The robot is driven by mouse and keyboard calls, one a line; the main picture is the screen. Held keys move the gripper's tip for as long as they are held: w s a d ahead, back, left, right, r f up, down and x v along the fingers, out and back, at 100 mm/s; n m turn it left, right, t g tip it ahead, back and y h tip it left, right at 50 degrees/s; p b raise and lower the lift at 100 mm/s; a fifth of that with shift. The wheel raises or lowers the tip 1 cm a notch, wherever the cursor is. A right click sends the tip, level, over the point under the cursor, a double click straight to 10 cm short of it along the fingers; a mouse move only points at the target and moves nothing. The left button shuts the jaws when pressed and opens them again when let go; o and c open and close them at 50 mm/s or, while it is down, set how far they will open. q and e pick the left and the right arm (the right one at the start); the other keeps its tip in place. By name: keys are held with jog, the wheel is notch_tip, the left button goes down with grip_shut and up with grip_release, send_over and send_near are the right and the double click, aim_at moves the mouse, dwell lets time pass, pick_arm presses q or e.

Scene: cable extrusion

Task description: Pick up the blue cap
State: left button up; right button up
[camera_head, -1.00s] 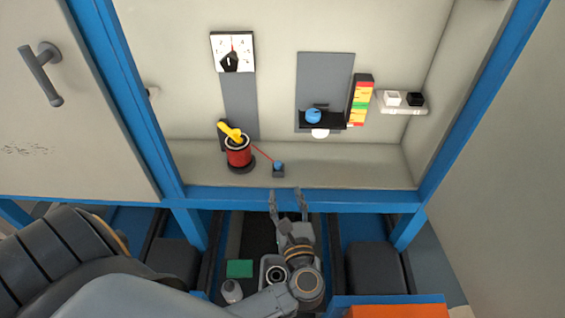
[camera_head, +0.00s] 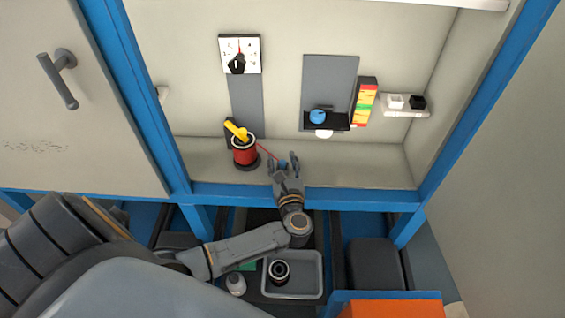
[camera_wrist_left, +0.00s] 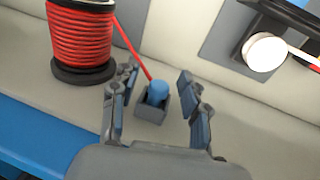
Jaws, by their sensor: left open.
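A small blue cap (camera_wrist_left: 158,92) sits upright in a grey square holder (camera_wrist_left: 152,107) on the shelf in the left wrist view, with a red cable running to it. My left gripper (camera_head: 285,160) is open, its fingers on either side of the cap and holder in the wrist view, and I see no contact. In the head view the gripper partly hides the cap. Another blue rounded piece (camera_head: 318,116) rests on a black ledge on the back wall. My right gripper is not in view.
A red cable spool (camera_head: 244,152) with a yellow part on top stands left of the gripper. A dial (camera_head: 240,54), a coloured bar (camera_head: 364,101) and a white bracket (camera_head: 405,111) are on the back wall. The shelf's right side is clear.

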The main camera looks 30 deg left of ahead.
pick_arm(q)
jog(key=shift+s, duration=0.1)
jog(key=shift+c, duration=0.4)
grip_shut()
jog(key=shift+r, duration=0.55)
jog(key=s+d+r+b, duration=0.1)
jog(key=s+d+r, duration=0.2)
jog(key=s+r, duration=0.3)
jog(key=s+d+r+b, duration=0.1)
jog(key=s+d+r, duration=0.2)
jog(key=s+r, duration=0.3)
jog(key=shift+s+d, duration=0.2)
jog(key=shift+d, duration=0.1)
